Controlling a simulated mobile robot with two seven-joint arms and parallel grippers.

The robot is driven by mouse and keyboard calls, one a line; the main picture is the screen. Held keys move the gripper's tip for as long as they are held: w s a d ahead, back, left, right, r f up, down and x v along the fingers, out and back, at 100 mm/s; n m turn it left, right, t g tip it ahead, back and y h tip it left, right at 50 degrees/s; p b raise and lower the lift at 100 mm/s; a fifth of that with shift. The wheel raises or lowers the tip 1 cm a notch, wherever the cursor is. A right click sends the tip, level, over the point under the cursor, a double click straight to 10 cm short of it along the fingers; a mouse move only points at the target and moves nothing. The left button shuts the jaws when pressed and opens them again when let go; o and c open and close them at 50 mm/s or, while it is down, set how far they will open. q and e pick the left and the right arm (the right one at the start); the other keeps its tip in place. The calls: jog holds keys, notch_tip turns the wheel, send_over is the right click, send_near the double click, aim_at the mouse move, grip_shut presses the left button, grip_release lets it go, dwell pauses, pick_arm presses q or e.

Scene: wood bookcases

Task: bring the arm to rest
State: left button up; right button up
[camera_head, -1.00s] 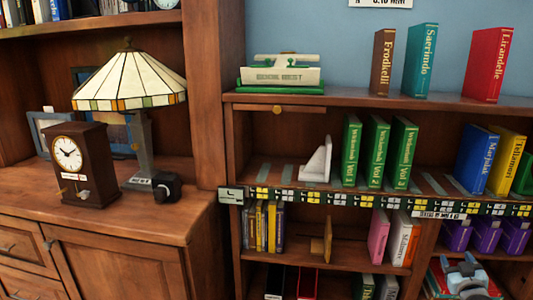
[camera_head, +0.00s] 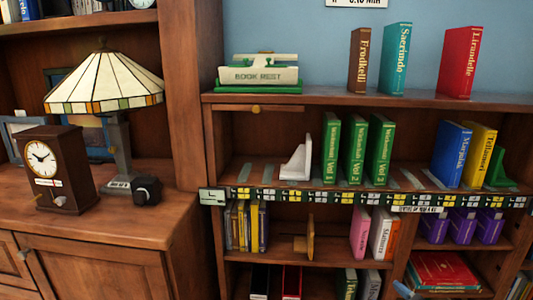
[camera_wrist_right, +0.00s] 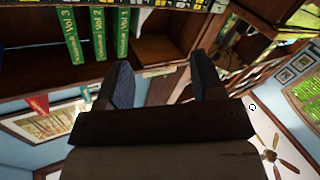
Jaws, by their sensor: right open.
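My right gripper (camera_wrist_right: 164,82) shows in the right wrist view with its two dark padded fingers apart. Nothing is between them. Through the wrist camera the bookcase appears upside down, with the green volumes (camera_wrist_right: 98,35) beyond the fingers at the upper left. In the head view only a small bluish piece shows at the bottom edge, below the lower shelves; I cannot tell if it is a fingertip. My left gripper is in neither view.
The bookcase (camera_head: 225,98) fills the right, with a white book rest (camera_head: 262,76) and several upright books on top. Green volumes and a white bookend (camera_head: 297,160) stand on the shelf below. A lamp (camera_head: 105,82) and a clock (camera_head: 42,160) stand on the left cabinet.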

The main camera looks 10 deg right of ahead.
jog(key=s+a+r+g+y, duration=0.2)
jog(key=s+a+r+y, duration=0.1)
jog(key=s+a, duration=0.7)
jog(key=s+a+r+g+y, duration=0.1)
jog(key=s+a+r+y, duration=0.15)
jog(key=s+a, duration=0.75)
jog(key=w+a+r+m+t+h+p, duration=0.2)
jog(key=w+a+r+m+t+p, duration=0.1)
jog(key=r+m, duration=0.3)
pick_arm(q)
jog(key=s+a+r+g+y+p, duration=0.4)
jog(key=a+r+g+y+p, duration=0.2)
jog(key=p, duration=2.9)
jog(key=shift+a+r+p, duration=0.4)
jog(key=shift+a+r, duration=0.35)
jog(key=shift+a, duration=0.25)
pick_arm(e)
jog(key=s+d+r+g+h, duration=0.4)
jog(key=d+r+g+h, duration=0.1)
jog(key=d+g, duration=0.1)
jog(key=shift+s+d+r+n, duration=0.3)
jog(key=shift+d+r+n, duration=0.1)
jog(key=shift+d, duration=0.5)
